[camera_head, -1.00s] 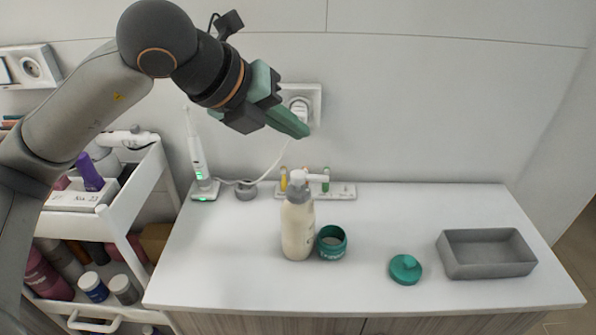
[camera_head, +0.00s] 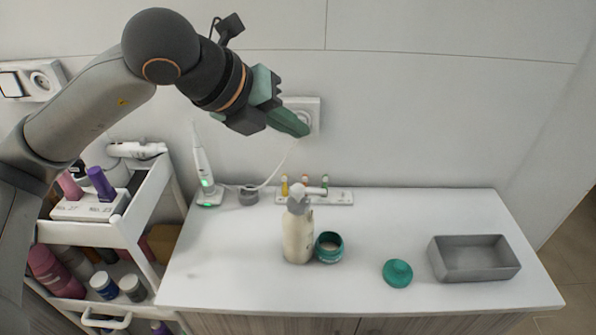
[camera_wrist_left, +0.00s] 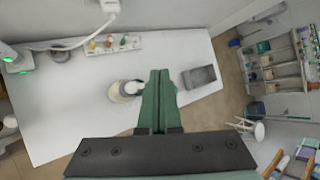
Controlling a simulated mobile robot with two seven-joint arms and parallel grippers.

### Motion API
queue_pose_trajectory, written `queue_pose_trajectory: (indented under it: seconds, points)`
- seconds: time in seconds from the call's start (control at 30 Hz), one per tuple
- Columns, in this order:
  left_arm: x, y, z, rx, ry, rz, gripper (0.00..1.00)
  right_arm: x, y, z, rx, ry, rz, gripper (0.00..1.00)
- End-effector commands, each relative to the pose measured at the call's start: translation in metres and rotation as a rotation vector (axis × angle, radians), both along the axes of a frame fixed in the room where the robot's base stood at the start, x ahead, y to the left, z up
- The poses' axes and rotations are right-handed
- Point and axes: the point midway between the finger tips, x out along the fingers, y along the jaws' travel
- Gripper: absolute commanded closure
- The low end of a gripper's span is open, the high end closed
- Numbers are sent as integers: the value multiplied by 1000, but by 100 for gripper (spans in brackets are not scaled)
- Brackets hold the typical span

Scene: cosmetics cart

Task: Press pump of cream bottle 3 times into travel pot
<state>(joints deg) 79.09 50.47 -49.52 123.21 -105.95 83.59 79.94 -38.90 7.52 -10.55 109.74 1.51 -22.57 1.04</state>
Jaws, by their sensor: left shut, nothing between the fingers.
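The cream bottle (camera_head: 298,232) stands upright on the white counter, its white pump spout (camera_head: 315,190) pointing right. The travel pot (camera_head: 329,247), a small green jar, stands open right beside the bottle, below the spout. A green lid (camera_head: 397,273) lies on the counter further right. My left gripper (camera_head: 301,131) is shut and empty, held in the air above the bottle, apart from it. My right gripper is not in view.
A grey open tray (camera_head: 473,259) stands at the counter's right. An electric toothbrush (camera_head: 204,172) and a holder with small coloured items (camera_head: 340,198) are at the back. A loaded white cart (camera_head: 135,215) is at left. The counter's front is clear.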

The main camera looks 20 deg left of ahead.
Motion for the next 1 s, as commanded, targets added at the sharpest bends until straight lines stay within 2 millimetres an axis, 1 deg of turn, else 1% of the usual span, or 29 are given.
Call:
queue_pose_trajectory:
  seconds: [0.03,0.37,0.57,0.77,0.97,1.0]
  points:
    - [0,0,1,1,1,0,100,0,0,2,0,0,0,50]
    - [0,0,-2,0,1,-1,100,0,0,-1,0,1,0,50]
    - [0,0,-12,0,2,-1,100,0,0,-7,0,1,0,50]
    - [0,0,-36,1,2,-1,100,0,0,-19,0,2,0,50]
    - [-1,0,-66,1,3,-1,100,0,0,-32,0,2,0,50]
    - [0,0,-74,-1,1,-1,100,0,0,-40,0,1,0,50]
